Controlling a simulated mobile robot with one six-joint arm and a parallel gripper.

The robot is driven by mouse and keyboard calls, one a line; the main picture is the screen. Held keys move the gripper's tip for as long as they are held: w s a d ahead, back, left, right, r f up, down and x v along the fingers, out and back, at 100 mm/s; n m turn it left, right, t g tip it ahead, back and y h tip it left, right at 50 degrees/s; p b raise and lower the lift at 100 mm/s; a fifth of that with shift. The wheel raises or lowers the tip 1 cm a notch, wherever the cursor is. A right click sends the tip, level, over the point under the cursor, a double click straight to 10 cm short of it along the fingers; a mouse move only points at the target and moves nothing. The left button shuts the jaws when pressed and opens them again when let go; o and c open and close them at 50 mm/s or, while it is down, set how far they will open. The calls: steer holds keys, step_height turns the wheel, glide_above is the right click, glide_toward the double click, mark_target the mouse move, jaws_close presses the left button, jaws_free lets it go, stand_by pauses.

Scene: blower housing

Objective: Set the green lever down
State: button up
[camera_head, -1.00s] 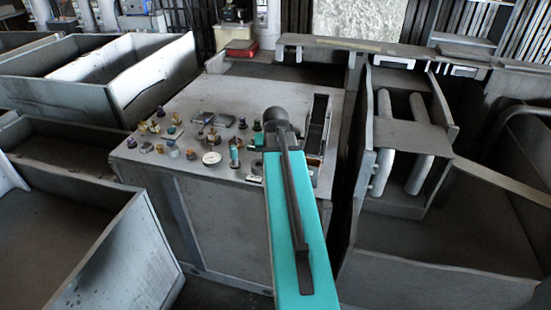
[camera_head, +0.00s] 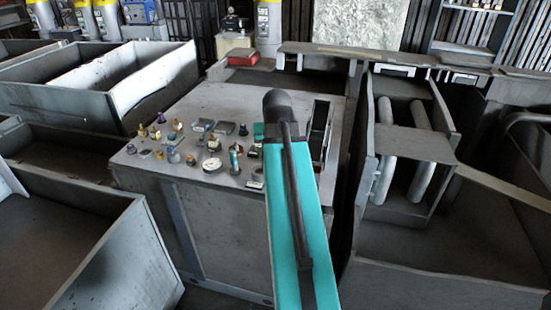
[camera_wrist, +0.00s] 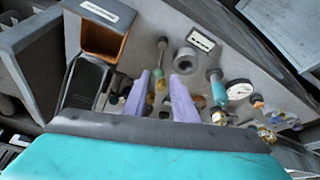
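My gripper's two purple fingers (camera_wrist: 161,98) are apart in the wrist view, above the grey cabinet top. A thin upright piece with a dark round knob and a gold-and-green lower part (camera_wrist: 158,78) shows in the gap between the fingertips. It may be the green lever; I cannot tell whether the fingers touch it. A teal cylindrical piece (camera_wrist: 214,88) stands to the right of the fingers and also shows in the head view (camera_head: 236,160). In the head view my teal arm hides the fingers.
The cabinet top (camera_head: 230,98) holds several small knobs and fittings, and a round white gauge (camera_wrist: 240,89). An orange-lined open box (camera_wrist: 103,38) and a dark tray (camera_wrist: 86,82) lie left of the fingers. Open grey bins (camera_head: 85,240) flank the cabinet. The cabinet's back is clear.

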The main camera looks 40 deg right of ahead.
steer(key=shift+b+v, duration=0.4)
steer(key=shift+v, duration=1.9)
